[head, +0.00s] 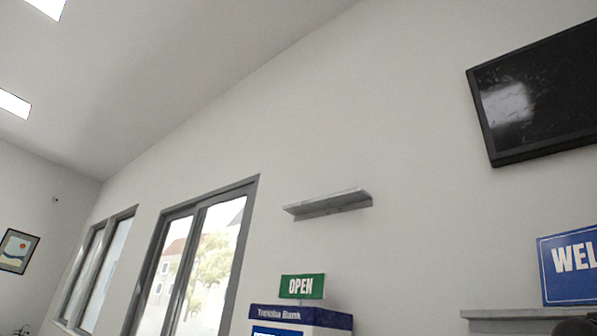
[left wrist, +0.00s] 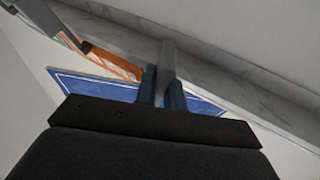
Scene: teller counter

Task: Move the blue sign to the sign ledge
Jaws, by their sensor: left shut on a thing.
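The blue sign (head: 570,266) with white letters "WEL" and a white border is at the right edge of the head view, cut off by the frame. It looks roughly upright and slightly tilted in the picture. In the left wrist view the blue sign (left wrist: 92,88) shows on both sides of my left gripper (left wrist: 165,75), whose fingers are shut on it. A pale marble ledge (left wrist: 215,75) runs behind the fingers; I cannot tell whether the sign touches it. In the head view a grey ledge (head: 525,314) lies below the sign. My right gripper is not in view.
A small, empty marble wall shelf (head: 328,204) is at the centre. A green OPEN sign (head: 302,286) stands on a blue-and-white box (head: 300,318). A black screen (head: 540,90) hangs upper right. Orange and green items (left wrist: 105,62) lie near the ledge in the wrist view.

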